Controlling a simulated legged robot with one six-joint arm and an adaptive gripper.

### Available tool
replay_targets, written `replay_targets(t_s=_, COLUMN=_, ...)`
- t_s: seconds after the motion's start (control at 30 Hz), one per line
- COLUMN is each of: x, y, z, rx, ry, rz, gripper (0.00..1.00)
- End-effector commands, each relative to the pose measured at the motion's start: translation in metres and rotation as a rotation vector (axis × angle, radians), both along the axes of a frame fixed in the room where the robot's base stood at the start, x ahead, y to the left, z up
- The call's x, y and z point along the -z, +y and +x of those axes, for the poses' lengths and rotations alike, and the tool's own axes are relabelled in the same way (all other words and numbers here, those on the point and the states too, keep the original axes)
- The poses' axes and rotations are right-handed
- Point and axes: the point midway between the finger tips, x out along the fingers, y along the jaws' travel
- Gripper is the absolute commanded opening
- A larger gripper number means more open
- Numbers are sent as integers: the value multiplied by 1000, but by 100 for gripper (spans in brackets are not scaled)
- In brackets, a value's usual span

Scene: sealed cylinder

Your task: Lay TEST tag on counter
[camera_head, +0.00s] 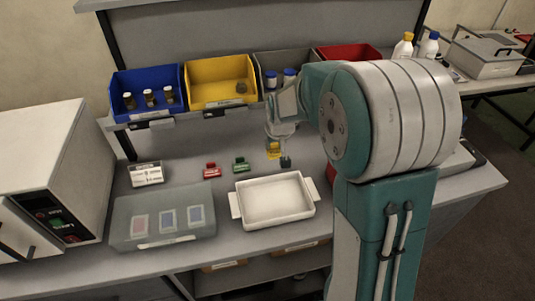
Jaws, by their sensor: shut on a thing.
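My gripper (280,155) is over the counter (330,195), behind the white tray. It is shut on a small yellow tag (273,150), which shows at its fingertips. The lettering is too small to read, so I cannot tell whether it says TEST. I cannot tell whether the tag touches the counter. A red tag (211,170) and a green tag (240,164) sit on the counter to the left of my gripper. My arm hides part of the counter to the right.
A white tray (240,208) stands in front of my gripper. Blue (118,85), yellow (215,66), grey and red bins line the back. A white machine (50,140) stands left.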

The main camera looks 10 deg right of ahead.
Motion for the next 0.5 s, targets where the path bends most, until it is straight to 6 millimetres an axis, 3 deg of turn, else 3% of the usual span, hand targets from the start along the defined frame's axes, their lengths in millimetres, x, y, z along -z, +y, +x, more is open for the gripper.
replay_targets(t_s=0.2, x=33, y=7, z=24, rx=0, ry=2, rz=2, gripper=14)
replay_targets(t_s=0.5, x=58, y=12, z=34, rx=1, ry=4, rz=0, gripper=14)
